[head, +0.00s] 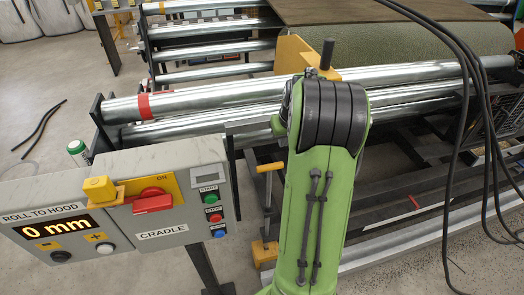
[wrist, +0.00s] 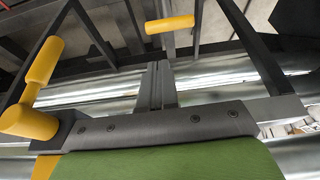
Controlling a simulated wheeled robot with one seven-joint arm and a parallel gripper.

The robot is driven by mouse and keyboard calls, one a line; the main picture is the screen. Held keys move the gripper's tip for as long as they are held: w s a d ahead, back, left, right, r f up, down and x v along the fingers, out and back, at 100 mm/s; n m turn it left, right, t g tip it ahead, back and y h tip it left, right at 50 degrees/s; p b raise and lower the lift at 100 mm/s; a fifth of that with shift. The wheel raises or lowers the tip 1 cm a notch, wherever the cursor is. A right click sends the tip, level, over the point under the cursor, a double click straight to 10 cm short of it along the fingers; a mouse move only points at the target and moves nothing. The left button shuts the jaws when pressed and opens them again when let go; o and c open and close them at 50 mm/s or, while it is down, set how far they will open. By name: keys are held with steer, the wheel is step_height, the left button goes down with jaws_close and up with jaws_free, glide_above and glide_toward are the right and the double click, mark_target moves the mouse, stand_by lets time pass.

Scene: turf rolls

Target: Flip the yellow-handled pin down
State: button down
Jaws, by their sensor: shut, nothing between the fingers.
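A yellow-handled pin (head: 270,167) stands left of my green arm in the head view, its crossbar handle on top of an upright grey rod. In the wrist view a yellow crossbar handle (wrist: 170,24) shows at the top centre, just beyond the fingertips. A second yellow part (wrist: 40,75), bent like an elbow, stands at the left of the wrist view. I cannot tell for sure which of these matches the head view's pin. My gripper (wrist: 159,68) is shut and empty, its dark fingers side by side. In the head view my arm hides it.
A grey control box (head: 150,195) with a red switch (head: 152,203) stands at the left. Metal rollers (head: 220,95) cross behind the arm. Black cables (head: 478,120) hang at the right. A yellow block (head: 264,252) sits low by the frame. Dark frame bars (wrist: 260,45) flank the gripper.

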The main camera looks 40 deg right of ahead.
steer(key=b, duration=0.4)
glide_toward(278, 164)
steer(key=x, duration=0.6)
steer(key=shift+w+d+f, duration=0.1)
steer(key=shift+d+f, duration=0.05)
steer(key=shift+f, duration=0.15)
steer(key=shift+f, duration=0.1)
step_height(278, 164, down, 7)
steer(key=b, duration=0.3)
steer(key=shift+r+b, duration=0.25)
steer(key=shift+b, duration=0.1)
